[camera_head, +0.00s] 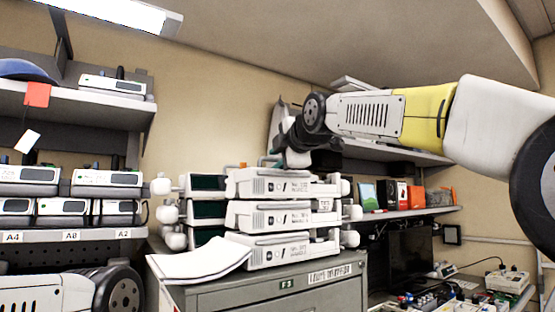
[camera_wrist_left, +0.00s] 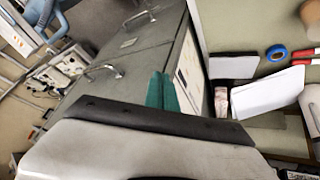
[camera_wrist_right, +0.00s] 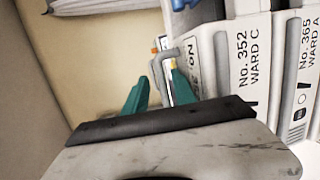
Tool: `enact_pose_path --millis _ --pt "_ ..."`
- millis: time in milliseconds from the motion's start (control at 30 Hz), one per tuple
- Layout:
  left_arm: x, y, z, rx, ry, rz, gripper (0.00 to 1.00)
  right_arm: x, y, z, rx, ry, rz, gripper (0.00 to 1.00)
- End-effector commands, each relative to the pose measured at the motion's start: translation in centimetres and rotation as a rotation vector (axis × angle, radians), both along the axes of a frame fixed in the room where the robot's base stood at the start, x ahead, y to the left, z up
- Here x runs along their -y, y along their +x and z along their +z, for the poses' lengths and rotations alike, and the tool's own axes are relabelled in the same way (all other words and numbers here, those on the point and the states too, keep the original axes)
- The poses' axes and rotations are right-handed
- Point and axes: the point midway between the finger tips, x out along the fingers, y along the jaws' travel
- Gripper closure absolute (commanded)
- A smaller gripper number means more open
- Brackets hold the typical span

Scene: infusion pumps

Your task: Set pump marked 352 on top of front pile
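The pump marked 352 (camera_wrist_right: 240,70) shows its label in the right wrist view, stacked against the pump marked 365 (camera_wrist_right: 298,75). In the head view three white pumps form a pile on the grey cabinet; the outermost, the top pump (camera_head: 270,184), matches 352's place and appears to rest on the middle pump (camera_head: 265,216). My right gripper (camera_wrist_right: 159,92) has its teal fingers apart beside pump 352, with a grey hooked part visible between them. In the head view it hangs just above the pile (camera_head: 290,152). My left gripper (camera_wrist_left: 168,92) has its fingers together and is empty, away from the pile.
Dark-screened units (camera_head: 207,184) with white knobs stand at the pile's left. Papers (camera_head: 200,262) lie on the cabinet (camera_head: 290,286) front. Shelves with more pumps (camera_head: 107,180) are at left. A shelf (camera_head: 425,211) and cluttered bench are at right.

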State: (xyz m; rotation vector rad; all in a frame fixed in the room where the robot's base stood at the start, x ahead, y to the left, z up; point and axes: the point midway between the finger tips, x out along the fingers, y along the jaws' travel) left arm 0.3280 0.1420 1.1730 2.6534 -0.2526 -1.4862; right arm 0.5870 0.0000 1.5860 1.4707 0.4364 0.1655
Motion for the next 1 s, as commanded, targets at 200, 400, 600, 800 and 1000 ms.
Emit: enact_pose_path --millis 200,400,600,800,1000 --pt "0.0 0.0 0.0 0.000 0.000 0.000 1.00 0.4 -0.8 -0.3 -0.012 -0.005 -0.001 0.64" --pt "0.0 0.0 0.0 0.000 0.000 0.000 1.00 1.6 -4.1 0.6 -0.004 -0.003 0.000 0.64" --pt "0.0 0.0 0.0 0.000 0.000 0.000 1.00 2.6 -6.5 1.2 -0.003 -0.001 0.000 0.64" --pt "0.0 0.0 0.0 0.000 0.000 0.000 1.00 2.9 -7.1 1.4 -0.002 -0.001 0.000 0.64" --pt "0.0 0.0 0.0 0.000 0.000 0.000 1.00 2.9 -7.1 1.4 -0.001 0.000 0.000 0.64"
